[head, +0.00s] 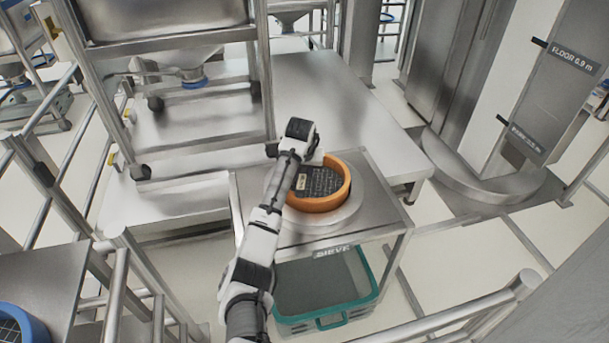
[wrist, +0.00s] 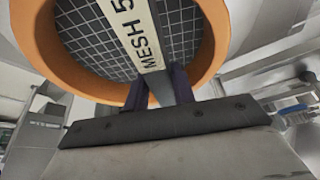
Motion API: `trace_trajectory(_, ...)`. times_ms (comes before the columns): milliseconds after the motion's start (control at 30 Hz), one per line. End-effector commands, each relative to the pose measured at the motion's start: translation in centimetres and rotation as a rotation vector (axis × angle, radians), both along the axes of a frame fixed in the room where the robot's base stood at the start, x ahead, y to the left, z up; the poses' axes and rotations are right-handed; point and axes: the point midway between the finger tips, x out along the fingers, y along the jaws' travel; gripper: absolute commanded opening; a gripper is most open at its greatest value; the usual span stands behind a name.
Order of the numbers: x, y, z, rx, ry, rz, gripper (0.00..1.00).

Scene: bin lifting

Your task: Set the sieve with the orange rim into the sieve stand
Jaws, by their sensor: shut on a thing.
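The sieve with the orange rim (head: 347,190) is over the round pale ring of the sieve stand (head: 352,220), on a steel table labelled SIEVE. I cannot tell whether it rests in the ring or is slightly above it. In the wrist view the orange rim (wrist: 215,40), dark mesh and a pale bar marked MESH 5 (wrist: 138,38) fill the top. My gripper (wrist: 160,88) has its dark fingers on either side of this bar and is shut on it. In the head view my arm covers the sieve's left side and hides the fingers.
A teal crate (head: 325,322) stands under the stand's table. A blue-rimmed sieve (head: 22,322) is at the lower left. A steel bin on a wheeled frame (head: 160,22) stands on the platform behind. Railings (head: 430,322) run along the front. The platform right of the bin frame is clear.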

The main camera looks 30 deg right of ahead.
Motion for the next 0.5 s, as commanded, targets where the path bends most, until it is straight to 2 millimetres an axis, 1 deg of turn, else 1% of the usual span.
trace_trajectory(33, 0.0, 0.1, -0.9, 0.002, 0.003, 0.001, 0.00)
trace_trajectory(100, 0.0, 0.1, -1.9, 0.001, 0.002, 0.002, 0.00)
trace_trajectory(167, 0.0, 0.1, -2.5, 0.001, 0.000, 0.001, 0.00)
trace_trajectory(500, 0.0, 0.0, -3.0, -0.001, -0.001, 0.001, 0.00)
